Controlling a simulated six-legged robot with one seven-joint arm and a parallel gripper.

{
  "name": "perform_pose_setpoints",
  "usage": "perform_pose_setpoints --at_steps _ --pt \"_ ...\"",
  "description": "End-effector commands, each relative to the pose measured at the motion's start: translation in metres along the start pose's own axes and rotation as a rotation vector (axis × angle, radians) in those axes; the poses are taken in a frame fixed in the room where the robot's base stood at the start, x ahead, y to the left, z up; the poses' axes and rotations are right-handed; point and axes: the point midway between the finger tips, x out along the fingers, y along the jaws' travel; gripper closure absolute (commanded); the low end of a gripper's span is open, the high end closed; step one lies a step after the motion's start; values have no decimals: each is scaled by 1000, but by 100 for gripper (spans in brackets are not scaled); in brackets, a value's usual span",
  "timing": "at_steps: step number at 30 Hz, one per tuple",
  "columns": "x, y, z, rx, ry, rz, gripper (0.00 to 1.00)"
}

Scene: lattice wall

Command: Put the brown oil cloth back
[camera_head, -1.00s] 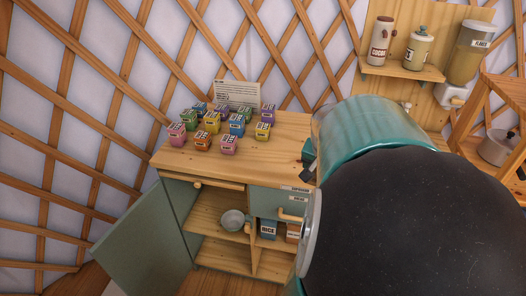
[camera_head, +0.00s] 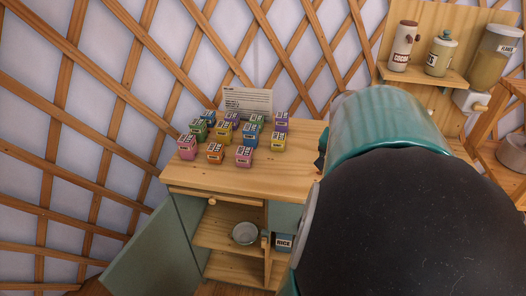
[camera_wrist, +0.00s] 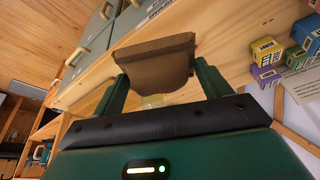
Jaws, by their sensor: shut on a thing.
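The brown oil cloth (camera_wrist: 155,58) is between the two green fingers of my gripper (camera_wrist: 158,85) in the wrist view. My gripper is shut on it, and the cloth hangs folded across the gap. Behind it in the wrist view is the wooden counter top (camera_wrist: 210,60) of the cabinet. In the head view my own arm covers the right half of the counter, and the cloth and the fingers are hidden behind it.
Several small coloured boxes (camera_head: 215,153) stand on the counter (camera_head: 235,180) before a printed card (camera_head: 247,101). The cabinet door (camera_head: 158,255) hangs open at left; a metal bowl (camera_head: 245,233) sits inside. A shelf (camera_head: 425,78) with jars is at upper right. The counter's front strip is clear.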

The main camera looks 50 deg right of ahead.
Motion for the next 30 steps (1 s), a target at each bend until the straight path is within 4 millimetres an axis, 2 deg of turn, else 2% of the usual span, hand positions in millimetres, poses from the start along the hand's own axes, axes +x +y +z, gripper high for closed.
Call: perform_pose_setpoints --at_steps 5,16,22,30 --pt "15 -15 -9 -5 -2 5 48" --pt "62 -70 -38 -4 -1 5 48" --pt "102 -92 -42 -3 -2 4 48" --pt "124 -108 -45 -2 0 1 48"
